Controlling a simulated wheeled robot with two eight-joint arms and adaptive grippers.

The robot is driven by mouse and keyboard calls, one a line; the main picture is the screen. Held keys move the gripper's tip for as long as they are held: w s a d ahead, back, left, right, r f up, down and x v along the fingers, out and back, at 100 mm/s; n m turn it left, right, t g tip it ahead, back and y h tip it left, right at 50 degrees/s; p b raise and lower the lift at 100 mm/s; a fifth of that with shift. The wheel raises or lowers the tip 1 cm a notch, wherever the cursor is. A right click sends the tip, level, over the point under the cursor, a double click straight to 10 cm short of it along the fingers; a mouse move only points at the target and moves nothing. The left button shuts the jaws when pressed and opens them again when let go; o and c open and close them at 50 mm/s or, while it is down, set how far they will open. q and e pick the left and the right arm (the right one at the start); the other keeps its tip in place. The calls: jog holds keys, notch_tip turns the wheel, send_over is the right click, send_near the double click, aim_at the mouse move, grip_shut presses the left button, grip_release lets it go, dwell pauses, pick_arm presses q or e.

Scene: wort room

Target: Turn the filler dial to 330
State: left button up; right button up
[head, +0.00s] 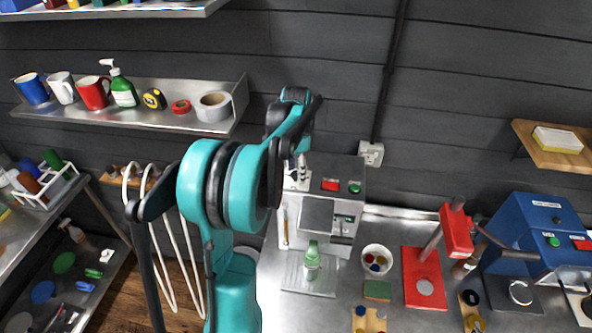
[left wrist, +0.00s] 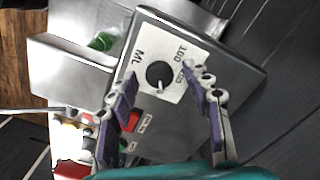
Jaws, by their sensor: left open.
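The filler (head: 345,185) is a steel machine against the back wall, with a red and a green button on its top. Its dial (left wrist: 159,74) is a round black knob on a white scale plate marked ML and 100; other figures are partly covered. A pale mark on the knob points toward the bottom of the left wrist picture. My left gripper (left wrist: 162,84) is open, its purple-padded fingers on either side of the dial with visible gaps. In the head view my left gripper (head: 299,178) is over the filler's top left, hiding the dial. My right gripper is not in view.
A green bottle (head: 311,260) stands on the filler's base. To the right on the bench are a white bowl (head: 376,262), a red press (head: 425,278) and a blue machine (head: 545,235). A shelf (head: 140,118) with mugs hangs at the left.

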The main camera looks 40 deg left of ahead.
aim_at(296, 174)
pick_arm(q)
notch_tip(296, 174, up, 12)
dwell(0.4)
dwell(0.5)
